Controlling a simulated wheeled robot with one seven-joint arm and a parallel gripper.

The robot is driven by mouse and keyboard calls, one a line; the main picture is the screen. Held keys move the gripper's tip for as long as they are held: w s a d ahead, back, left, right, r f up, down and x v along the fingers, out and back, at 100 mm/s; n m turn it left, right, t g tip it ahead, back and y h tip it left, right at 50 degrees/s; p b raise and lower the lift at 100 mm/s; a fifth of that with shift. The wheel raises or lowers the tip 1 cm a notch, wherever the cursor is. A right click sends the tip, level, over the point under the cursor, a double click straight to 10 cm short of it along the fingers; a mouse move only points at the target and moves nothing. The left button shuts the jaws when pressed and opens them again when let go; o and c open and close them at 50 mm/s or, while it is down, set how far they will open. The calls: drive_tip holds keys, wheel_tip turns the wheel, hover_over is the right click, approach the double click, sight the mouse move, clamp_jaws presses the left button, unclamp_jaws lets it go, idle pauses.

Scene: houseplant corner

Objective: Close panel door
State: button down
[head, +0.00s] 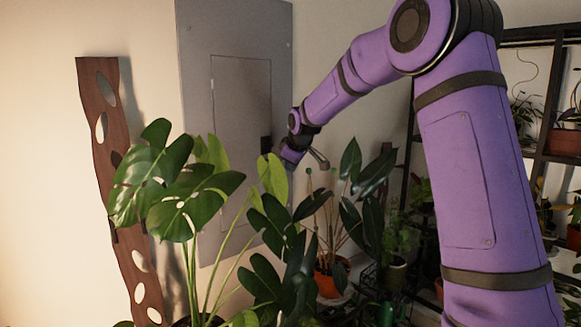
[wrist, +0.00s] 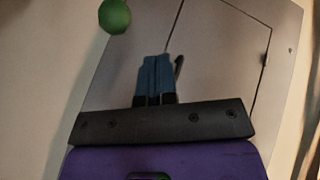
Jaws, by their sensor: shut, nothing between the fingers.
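The grey metal panel (head: 235,30) is fixed to the wall, with its rectangular door (head: 238,100) set in it. The door looks flush or nearly flush with the panel; I cannot tell if it is fully closed. My gripper (head: 290,160) is just right of the latch in the head view, partly behind leaves. In the wrist view, its blue fingers (wrist: 156,72) are together and empty, pointing at the door (wrist: 215,50). I cannot tell whether they touch it. Leaves hide the door's lower part in the head view.
A large-leaved plant (head: 185,190) stands in front of the panel. A potted plant (head: 330,275) is below my gripper. A dark shelf (head: 540,100) with pots is at right. A brown board with holes (head: 103,130) leans at left. A green ball (wrist: 114,15) shows in the wrist view.

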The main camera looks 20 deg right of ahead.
drive_tip(key=s+d+r, duration=0.2)
drive_tip(key=d+r, duration=0.3)
drive_tip(key=r, duration=0.2)
drive_tip(key=s+a+r+m, duration=0.1)
drive_tip(key=s+a+r, duration=0.3)
drive_tip(key=s, duration=0.5)
drive_tip(key=s+a+f+m, duration=0.2)
drive_tip(key=s+a+f, duration=0.1)
drive_tip(key=s, duration=0.9)
drive_tip(key=s+a+f+m+g, duration=0.1)
drive_tip(key=s+a+f+m, duration=0.1)
drive_tip(key=s, duration=1)
drive_tip(key=s+a+f+m+g, duration=0.1)
drive_tip(key=s+a+f+m, duration=0.2)
drive_tip(key=s, duration=0.9)
drive_tip(key=shift+s+a+f+y, duration=0.3)
drive_tip(key=shift+s+f, duration=0.05)
drive_tip(key=shift+f, duration=0.1)
drive_tip(key=c, duration=1.8)
unclamp_jaws()
